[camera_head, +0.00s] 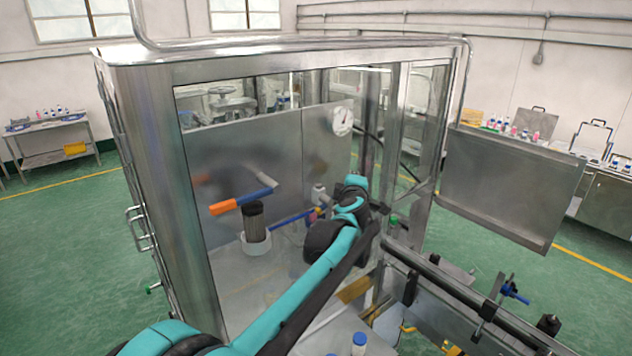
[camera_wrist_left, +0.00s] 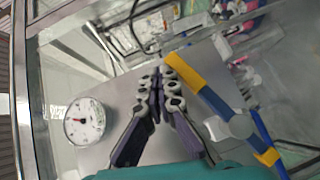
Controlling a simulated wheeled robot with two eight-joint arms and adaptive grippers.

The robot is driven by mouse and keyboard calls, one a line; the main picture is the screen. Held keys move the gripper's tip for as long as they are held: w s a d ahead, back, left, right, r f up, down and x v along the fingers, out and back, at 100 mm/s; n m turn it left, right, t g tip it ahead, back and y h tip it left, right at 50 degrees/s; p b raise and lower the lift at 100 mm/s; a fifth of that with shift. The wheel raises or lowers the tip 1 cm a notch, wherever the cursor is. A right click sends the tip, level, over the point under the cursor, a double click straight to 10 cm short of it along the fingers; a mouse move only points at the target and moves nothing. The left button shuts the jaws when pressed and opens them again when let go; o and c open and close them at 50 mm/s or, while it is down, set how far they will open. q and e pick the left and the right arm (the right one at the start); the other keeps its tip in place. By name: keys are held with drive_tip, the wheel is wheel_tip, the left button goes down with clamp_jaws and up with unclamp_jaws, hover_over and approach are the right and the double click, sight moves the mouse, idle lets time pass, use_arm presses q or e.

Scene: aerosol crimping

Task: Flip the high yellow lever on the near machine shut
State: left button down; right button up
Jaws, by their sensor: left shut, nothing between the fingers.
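A lever with an orange-yellow end and a blue section (camera_head: 245,201) stands out inside the near steel machine (camera_head: 190,215), above a dark cylinder. In the left wrist view a yellow-and-blue lever (camera_wrist_left: 198,83) runs diagonally to a grey hub, right of my fingers. I cannot tell for sure that both views show the same lever. My left gripper (camera_wrist_left: 158,85) is shut and empty, its fingertips left of the yellow end and apparently apart from it. In the head view my left arm reaches into the machine and its fingers are hard to make out. My right gripper is not in view.
A white dial gauge (camera_head: 342,121) is on the machine's inner panel and also shows in the left wrist view (camera_wrist_left: 85,121). A dark cylinder (camera_head: 255,222) stands in a white ring. A thin blue rod (camera_head: 290,221) lies beside my arm. Steel posts frame the opening.

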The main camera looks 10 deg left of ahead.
use_arm(q)
drive_tip(key=shift+w+d+f+m+g, duration=0.25)
drive_tip(key=shift+w+f+m+g, duration=0.1)
drive_tip(key=shift+f, duration=0.3)
drive_tip(key=shift+w+d+f+m+g, duration=0.25)
drive_tip(key=shift+f+g, duration=0.1)
drive_tip(key=shift+f, duration=0.25)
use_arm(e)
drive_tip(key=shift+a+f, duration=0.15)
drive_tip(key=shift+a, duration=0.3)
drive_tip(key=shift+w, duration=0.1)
